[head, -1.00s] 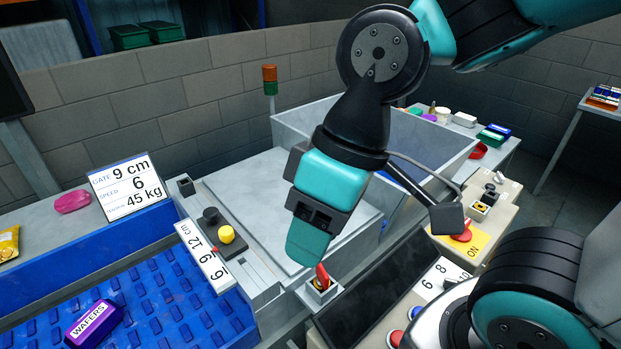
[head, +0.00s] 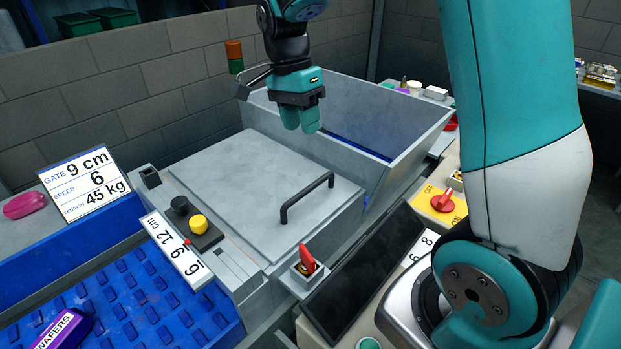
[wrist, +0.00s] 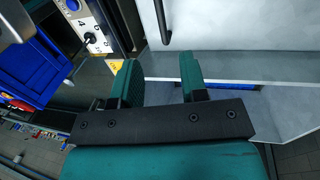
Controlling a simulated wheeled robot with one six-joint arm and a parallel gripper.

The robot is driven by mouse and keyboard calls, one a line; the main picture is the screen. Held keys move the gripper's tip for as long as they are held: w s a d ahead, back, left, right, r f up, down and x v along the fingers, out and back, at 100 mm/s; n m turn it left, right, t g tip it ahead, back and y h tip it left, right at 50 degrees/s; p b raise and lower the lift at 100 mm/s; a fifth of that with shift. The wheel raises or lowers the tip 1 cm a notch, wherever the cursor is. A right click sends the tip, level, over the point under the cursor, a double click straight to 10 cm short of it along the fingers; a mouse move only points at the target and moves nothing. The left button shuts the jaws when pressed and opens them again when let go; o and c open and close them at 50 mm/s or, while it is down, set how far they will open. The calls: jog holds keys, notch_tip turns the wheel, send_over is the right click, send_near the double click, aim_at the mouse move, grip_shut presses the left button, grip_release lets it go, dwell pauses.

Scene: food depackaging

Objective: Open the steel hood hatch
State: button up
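The steel hood hatch (head: 235,190) is a flat grey plate lying closed on the machine, with a black bar handle (head: 307,198) near its right edge. In the wrist view the hatch (wrist: 225,25) is at the top, with part of the handle (wrist: 163,25) left of it. My gripper (head: 300,120) hangs above the hatch's far right side, apart from the handle, fingers pointing down. In the wrist view my gripper's two fingers (wrist: 160,80) stand apart with nothing between them. A red lever (head: 307,258) sits on a small box at the hatch's front right corner.
A grey open-topped bin (head: 400,130) stands behind the hatch. A blue belt (head: 130,300) with a wafers pack lies front left. A red switch (head: 443,200) is at right.

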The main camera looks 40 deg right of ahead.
aim_at(312, 185)
jog(key=s+f, duration=0.1)
jog(key=f, duration=0.7)
jog(key=s+f+p, duration=0.1)
jog(key=f, duration=0.3)
jog(key=shift+s+d+f, duration=0.25)
jog(key=shift+s+f, duration=0.05)
jog(key=shift+f, duration=0.1)
jog(key=shift+r, duration=0.1)
grip_shut()
